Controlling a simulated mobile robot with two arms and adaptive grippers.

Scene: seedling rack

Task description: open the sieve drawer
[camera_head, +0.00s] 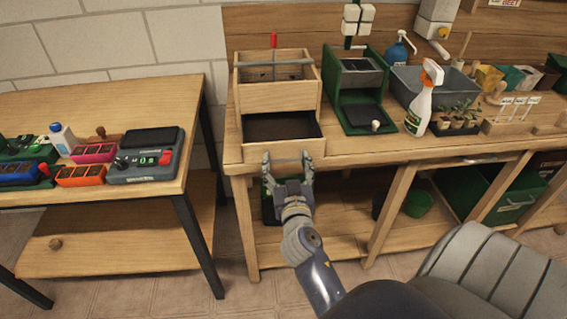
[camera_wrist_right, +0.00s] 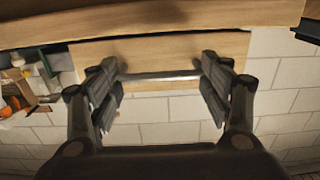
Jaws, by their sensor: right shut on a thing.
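The sieve drawer (camera_head: 268,146) is in the lower part of a small wooden cabinet (camera_head: 277,98) on the bench, in the head view. It stands pulled out, and its dark inside shows from above. My right gripper (camera_head: 287,163) is at its front, shut on the drawer's metal handle. In the right wrist view the handle bar (camera_wrist_right: 160,77) runs across between the two fingers (camera_wrist_right: 160,85), against the pale wooden drawer front (camera_wrist_right: 160,52). My left gripper is not in view.
A green stand (camera_head: 352,95) is just right of the cabinet, with a spray bottle (camera_head: 422,100) and a grey tub (camera_head: 402,84) beyond. A separate table (camera_head: 120,198) on the left holds colored trays and a scale (camera_head: 146,160). A gap separates table and bench.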

